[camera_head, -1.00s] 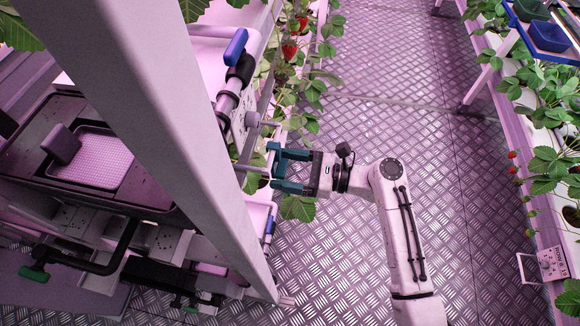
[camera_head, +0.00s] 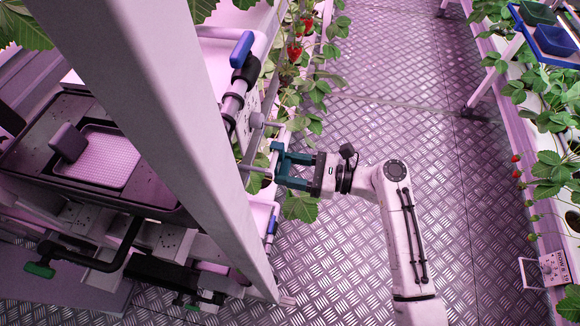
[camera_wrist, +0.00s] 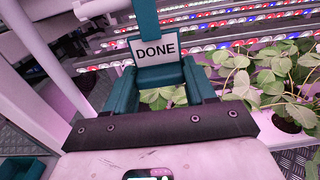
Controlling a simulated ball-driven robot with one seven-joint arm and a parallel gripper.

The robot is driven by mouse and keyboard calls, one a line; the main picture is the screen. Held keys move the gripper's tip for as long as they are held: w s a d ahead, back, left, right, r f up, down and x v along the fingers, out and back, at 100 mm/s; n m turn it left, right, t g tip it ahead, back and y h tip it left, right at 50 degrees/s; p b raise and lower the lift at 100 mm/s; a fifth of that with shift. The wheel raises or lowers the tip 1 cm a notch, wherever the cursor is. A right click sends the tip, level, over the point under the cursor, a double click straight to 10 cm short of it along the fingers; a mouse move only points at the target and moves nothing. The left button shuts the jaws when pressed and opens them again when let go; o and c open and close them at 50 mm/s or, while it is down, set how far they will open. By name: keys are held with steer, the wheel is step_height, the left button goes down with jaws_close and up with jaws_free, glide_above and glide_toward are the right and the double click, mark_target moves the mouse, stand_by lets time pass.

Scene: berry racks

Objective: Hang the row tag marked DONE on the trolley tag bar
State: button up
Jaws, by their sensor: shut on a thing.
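The white tag marked DONE (camera_wrist: 155,50) shows upright and readable at the teal fingertips of my gripper (camera_wrist: 160,75) in the wrist view. My gripper is shut on it. The tag cannot be made out there. I cannot tell whether the tag touches a peg. A pale rail with black clamps and a blue end (camera_head: 242,48) lies above and left of the gripper; I cannot tell whether it is the tag bar.
A wide white post (camera_head: 160,130) crosses the left of the head view, with a black tray holder (camera_head: 150,200) behind it. Strawberry plants (camera_head: 300,205) hang close to my gripper. Metal floor (camera_head: 400,110) is clear to the right, up to another rack (camera_head: 535,225).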

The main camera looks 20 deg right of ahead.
steer(key=shift+r+p, duration=0.9)
steer(key=shift+p, duration=0.1)
steer(key=p+v, duration=0.3)
steer(key=v, duration=0.4)
stand_by(0.9)
stand_by(0.3)
